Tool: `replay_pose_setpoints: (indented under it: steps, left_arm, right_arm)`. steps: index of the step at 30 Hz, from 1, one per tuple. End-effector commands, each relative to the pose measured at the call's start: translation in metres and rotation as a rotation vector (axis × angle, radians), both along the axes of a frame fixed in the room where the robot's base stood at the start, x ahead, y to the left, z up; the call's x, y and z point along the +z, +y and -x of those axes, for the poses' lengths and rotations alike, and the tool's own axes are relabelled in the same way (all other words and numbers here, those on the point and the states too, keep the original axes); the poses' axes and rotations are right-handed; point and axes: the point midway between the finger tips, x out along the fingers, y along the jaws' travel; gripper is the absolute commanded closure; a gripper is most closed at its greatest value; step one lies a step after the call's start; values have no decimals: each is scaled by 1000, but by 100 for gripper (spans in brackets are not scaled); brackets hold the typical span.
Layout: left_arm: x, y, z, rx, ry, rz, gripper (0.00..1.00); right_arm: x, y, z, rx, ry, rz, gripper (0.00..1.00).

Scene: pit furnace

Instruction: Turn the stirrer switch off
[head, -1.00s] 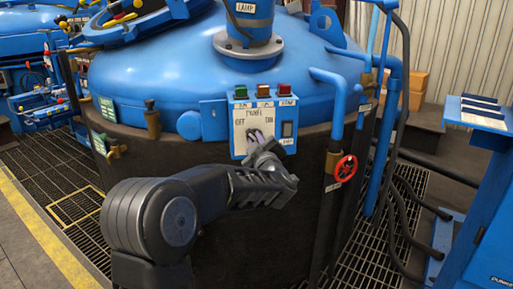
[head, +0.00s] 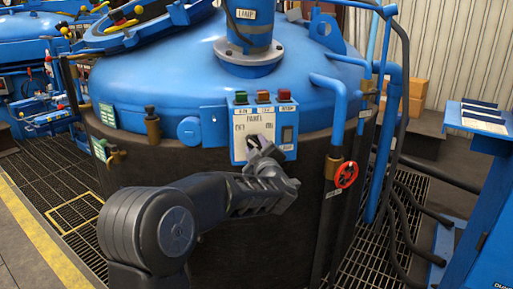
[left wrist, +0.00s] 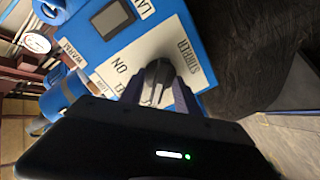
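The stirrer switch (left wrist: 158,75) is a grey knob on the white plate of the blue control box (head: 240,152), which is mounted on the big vessel. The wrist view shows the plate sideways, with the STIRRER label (left wrist: 190,57) and ON label (left wrist: 122,67); the OFF side is hidden there. My left gripper (left wrist: 158,96) has one finger on each side of the knob, and they appear to touch it. In the head view my left gripper (head: 259,143) covers the knob, so its exact pointing is unclear. My right gripper is not in view.
A red handwheel (head: 346,174) and blue pipes stand to the right. A blue cabinet (head: 490,245) is at far right.

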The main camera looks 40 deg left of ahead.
Motion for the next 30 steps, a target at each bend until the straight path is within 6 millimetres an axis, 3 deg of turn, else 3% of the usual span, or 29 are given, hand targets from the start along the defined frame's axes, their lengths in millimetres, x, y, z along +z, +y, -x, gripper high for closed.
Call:
replay_pose_setpoints:
  steps: [9,21,30]
  left_arm:
    - [1,-4,4,1,0,-1,62]
    - [2,-48,44,-1,0,0,62]
    - [0,-58,53,0,0,0,62]
  right_arm:
    - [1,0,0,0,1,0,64]
    - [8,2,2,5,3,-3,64]
    - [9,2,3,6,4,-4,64]
